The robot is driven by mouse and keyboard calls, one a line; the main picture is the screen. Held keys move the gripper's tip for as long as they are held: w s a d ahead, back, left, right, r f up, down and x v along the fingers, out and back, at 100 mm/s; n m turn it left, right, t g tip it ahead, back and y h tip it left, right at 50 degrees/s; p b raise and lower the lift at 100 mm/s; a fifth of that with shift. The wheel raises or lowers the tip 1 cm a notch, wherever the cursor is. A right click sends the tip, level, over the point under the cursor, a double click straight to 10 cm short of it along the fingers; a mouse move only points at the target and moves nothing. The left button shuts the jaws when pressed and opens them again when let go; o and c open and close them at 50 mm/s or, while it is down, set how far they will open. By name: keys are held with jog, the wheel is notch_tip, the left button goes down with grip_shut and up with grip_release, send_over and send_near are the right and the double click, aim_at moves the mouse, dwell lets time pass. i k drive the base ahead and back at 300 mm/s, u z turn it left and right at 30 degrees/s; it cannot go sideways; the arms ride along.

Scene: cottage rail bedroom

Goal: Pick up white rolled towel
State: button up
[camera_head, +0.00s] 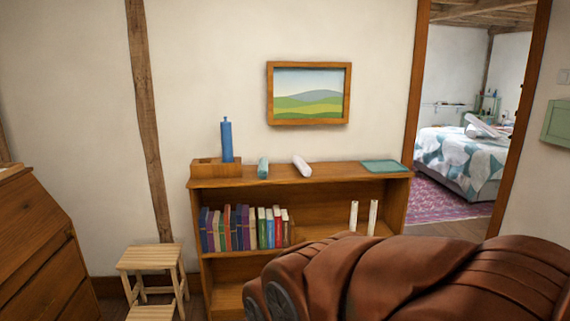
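The white rolled towel (302,166) lies on top of the low wooden bookcase (331,176), near the middle of its top and in front of the wall. It is a small pale roll, lying tilted in the picture, with open space around it. A pale green roll (263,167) lies apart from it to the left. My gripper is not in view.
A wooden box (205,170) and blue bottle (227,140) stand left on the top; a green tray (384,166) lies right. A stool (150,258) stands at left. A large brown shape (400,280), unclear what, hides the bookcase's lower right. A doorway opens right.

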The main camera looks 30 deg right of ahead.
aim_at(300, 163)
jog(key=i, duration=3.15)
jog(key=z, duration=1.85)
jog(key=i, duration=0.5)
jog(key=z, duration=0.1)
